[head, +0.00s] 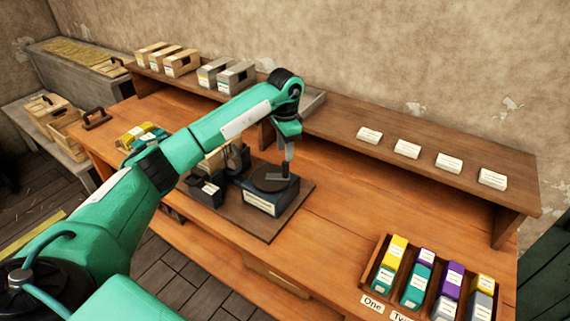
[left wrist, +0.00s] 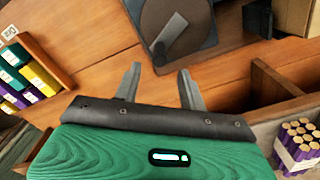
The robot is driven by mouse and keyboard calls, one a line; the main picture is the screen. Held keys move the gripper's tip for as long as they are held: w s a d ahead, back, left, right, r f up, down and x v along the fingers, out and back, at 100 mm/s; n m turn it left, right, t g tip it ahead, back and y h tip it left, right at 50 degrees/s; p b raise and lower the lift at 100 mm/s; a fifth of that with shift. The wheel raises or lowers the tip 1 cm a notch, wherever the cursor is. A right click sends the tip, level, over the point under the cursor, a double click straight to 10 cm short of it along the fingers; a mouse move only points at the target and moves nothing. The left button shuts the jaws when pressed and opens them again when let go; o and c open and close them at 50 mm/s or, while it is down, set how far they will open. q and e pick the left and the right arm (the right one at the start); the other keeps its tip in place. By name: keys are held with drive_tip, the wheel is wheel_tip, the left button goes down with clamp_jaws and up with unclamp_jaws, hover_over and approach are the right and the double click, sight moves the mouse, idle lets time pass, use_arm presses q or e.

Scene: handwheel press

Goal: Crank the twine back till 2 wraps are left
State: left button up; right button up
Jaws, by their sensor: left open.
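The handwheel device (head: 262,201) is a dark box with a pale front label and a round dark disc on top. It stands on a dark board on the bench. In the left wrist view the disc (left wrist: 152,22) shows at the top, with a grey crank arm (left wrist: 172,34) lying across it. My left gripper (head: 283,176) is over the disc in the head view. In the left wrist view its two fingers (left wrist: 160,70) are spread with nothing between them, pointing toward the disc. I cannot make out the twine or its wraps. My right gripper is not in view.
A small black box (head: 205,191) stands left of the device on the dark board (head: 265,228). A tray of coloured boxes (head: 373,268) sits at the bench's front right. The raised shelf (head: 330,129) behind carries boxes and white cards. The bench right of the board is clear.

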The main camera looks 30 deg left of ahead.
use_arm(q)
wheel_tip(320, 180, up, 7)
drive_tip(key=b, duration=0.1)
drive_tip(key=shift+f, duration=0.15)
idle(0.4)
